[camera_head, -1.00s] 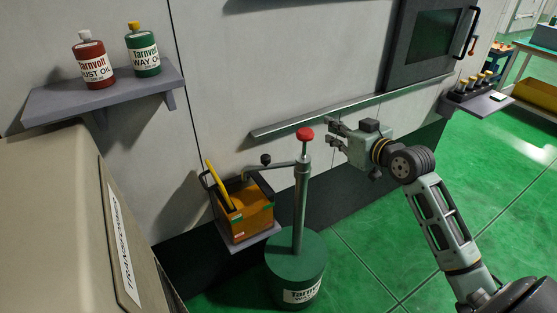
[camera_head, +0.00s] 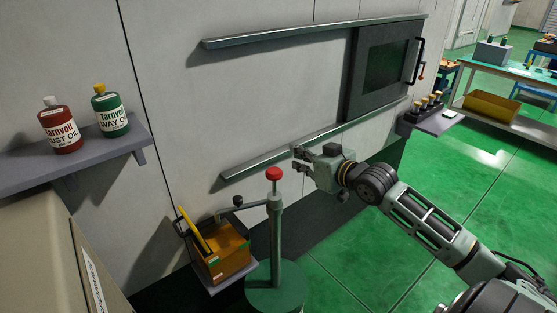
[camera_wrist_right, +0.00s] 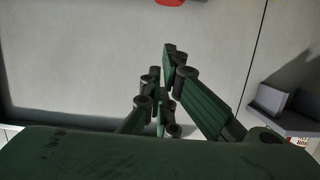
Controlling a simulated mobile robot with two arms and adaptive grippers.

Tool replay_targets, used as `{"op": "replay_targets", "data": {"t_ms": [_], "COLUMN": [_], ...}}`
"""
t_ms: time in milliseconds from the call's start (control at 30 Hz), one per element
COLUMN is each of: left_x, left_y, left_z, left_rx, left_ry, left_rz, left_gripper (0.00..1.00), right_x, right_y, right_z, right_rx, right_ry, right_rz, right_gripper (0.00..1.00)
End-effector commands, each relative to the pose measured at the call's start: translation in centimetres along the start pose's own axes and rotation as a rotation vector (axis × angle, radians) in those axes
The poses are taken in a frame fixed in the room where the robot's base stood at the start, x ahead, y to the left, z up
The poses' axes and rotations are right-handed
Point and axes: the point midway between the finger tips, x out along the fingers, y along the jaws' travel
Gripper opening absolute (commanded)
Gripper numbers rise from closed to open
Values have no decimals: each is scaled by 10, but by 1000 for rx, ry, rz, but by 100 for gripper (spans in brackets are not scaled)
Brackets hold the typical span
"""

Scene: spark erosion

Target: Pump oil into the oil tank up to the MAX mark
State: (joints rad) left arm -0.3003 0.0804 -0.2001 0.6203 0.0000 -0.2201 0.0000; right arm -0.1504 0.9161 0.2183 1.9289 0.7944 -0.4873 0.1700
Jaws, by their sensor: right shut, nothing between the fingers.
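The hand pump is a green drum (camera_head: 273,290) with a grey upright column and a red knob (camera_head: 274,174) on top. A thin arm with a black ball (camera_head: 237,201) reaches left from the column to the oil tank. The oil tank (camera_head: 228,262) is an orange-brown box on a small ledge, with a yellow stick (camera_head: 193,232) leaning in it. Its MAX mark and oil level are not readable. My right gripper (camera_head: 297,158) is shut and empty, just above and right of the knob, apart from it. In the right wrist view, its fingers (camera_wrist_right: 168,100) point toward the wall; the knob (camera_wrist_right: 169,2) shows at the top edge.
A shelf at left (camera_head: 85,160) holds a red bottle (camera_head: 60,128) and a green bottle (camera_head: 110,112). Metal rails and a dark window panel (camera_head: 385,65) are on the machine wall behind. Green floor (camera_head: 440,190) is open at right.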

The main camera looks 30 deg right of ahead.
Motion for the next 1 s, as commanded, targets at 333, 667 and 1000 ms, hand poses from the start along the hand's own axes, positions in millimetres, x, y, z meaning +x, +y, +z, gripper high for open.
{"op": "replay_targets", "data": {"t_ms": [333, 667, 1000], "left_x": [-18, -36, -42], "left_y": [0, -1, -1], "left_z": [-2, -4, -4], "left_rx": [0, 0, 0], "left_ry": [0, 0, 0], "left_rz": [0, 0, 0], "left_gripper": [17, 17, 17], "right_x": [49, 96, 103], "right_y": [0, 0, 0], "right_z": [-5, 10, 38], "right_rx": [3, 2, -1], "right_ry": [3, -6, 0], "right_rz": [1, 0, 0], "right_gripper": [0, 0, 0]}}
